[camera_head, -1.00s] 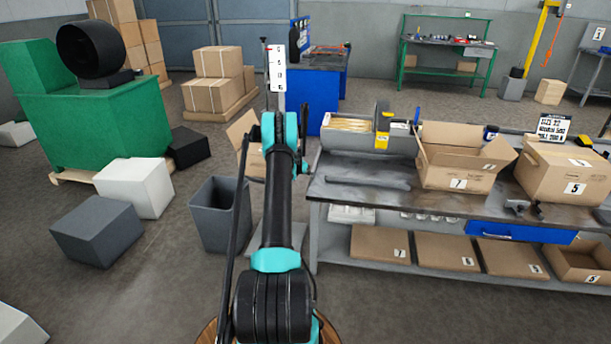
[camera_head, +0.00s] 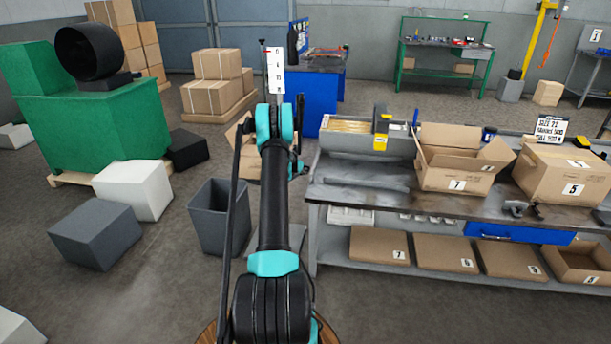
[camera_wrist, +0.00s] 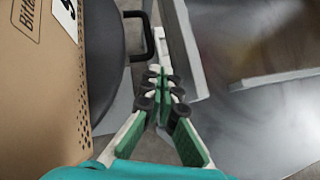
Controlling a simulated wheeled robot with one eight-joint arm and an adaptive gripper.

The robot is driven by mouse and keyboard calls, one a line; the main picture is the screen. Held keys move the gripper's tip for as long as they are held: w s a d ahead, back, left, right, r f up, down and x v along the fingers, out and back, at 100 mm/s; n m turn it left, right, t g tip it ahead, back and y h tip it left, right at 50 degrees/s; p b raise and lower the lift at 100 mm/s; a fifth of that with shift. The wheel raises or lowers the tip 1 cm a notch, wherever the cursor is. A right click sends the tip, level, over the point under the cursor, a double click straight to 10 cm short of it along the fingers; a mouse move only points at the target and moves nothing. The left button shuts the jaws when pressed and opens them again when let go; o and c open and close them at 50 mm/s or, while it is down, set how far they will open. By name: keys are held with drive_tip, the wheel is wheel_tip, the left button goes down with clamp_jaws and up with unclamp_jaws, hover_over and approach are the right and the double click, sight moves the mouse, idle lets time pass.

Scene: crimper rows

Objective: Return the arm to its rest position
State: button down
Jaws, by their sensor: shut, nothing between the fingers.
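My arm (camera_head: 274,200) reaches forward from the bottom of the head view, with black links and teal joints. Its far end stands left of the workbench, near the grey bin. My gripper (camera_wrist: 161,88) shows in the wrist view, with its green-padded fingers together and nothing between them. In the head view the gripper cannot be made out behind the arm. In the wrist view a cardboard box (camera_wrist: 40,85) lies to the left of the fingers, and a grey metal surface (camera_wrist: 270,115) lies to the right.
The workbench (camera_head: 350,190) stands to the right, bearing an open box marked 7 (camera_head: 450,176) and a closed box marked 5 (camera_head: 553,180). A grey bin (camera_head: 213,225) stands left of my arm. Grey and white blocks stand farther left. Floor between them is clear.

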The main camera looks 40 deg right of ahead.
drive_tip(key=v, duration=0.8)
